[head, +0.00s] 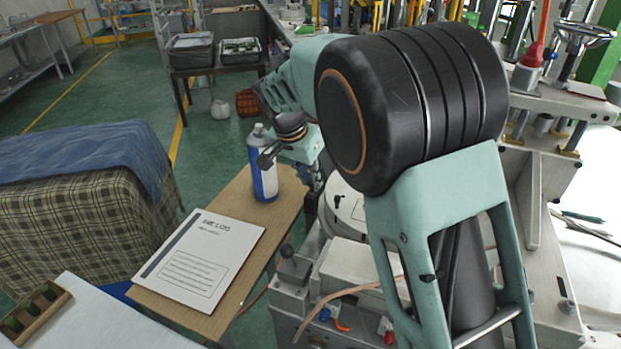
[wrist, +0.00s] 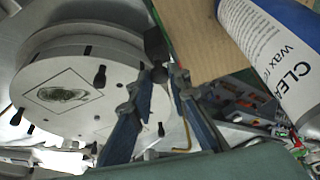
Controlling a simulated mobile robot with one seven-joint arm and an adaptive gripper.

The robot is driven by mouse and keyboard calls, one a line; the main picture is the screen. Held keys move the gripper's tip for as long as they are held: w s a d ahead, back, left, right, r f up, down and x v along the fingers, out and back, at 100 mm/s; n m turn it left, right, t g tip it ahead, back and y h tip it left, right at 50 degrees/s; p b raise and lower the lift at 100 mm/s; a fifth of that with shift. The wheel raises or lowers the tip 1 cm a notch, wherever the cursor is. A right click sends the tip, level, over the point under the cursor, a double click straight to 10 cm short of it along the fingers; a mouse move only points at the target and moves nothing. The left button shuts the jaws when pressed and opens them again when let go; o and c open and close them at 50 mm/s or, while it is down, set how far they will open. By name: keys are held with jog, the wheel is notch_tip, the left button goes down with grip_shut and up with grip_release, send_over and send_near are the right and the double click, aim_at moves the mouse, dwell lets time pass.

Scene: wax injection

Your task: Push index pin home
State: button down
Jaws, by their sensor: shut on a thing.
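My gripper (wrist: 163,72) is at the rim of a round light-grey metal disc (wrist: 60,118) in the wrist view. Its blue-grey fingers are closed on a small dark piece (wrist: 155,42), which looks like the index pin's knob. The fingers hide part of it, and I cannot tell how deep the pin sits. In the head view the disc (head: 344,207) is partly hidden behind my arm. The fingers there are small and mostly hidden beside the disc's left edge. The disc's face carries a square-framed dark emblem and several black keyhole-shaped slots.
A blue and white spray bottle (head: 262,170) stands close to my wrist on a wooden board (head: 285,205); it also shows in the wrist view (wrist: 275,60). A printed document (head: 200,258) lies on the board. A black ball-knob lever (head: 294,266) rises in front of the disc.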

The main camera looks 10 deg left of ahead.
jog(key=shift+s+f, duration=0.1)
jog(key=shift+f, duration=0.1)
jog(key=c, duration=1.8)
grip_release()
jog(key=shift+r, duration=0.1)
jog(key=v, duration=1.1)
jog(key=shift+a+r, duration=0.1)
jog(key=shift+r, duration=0.3)
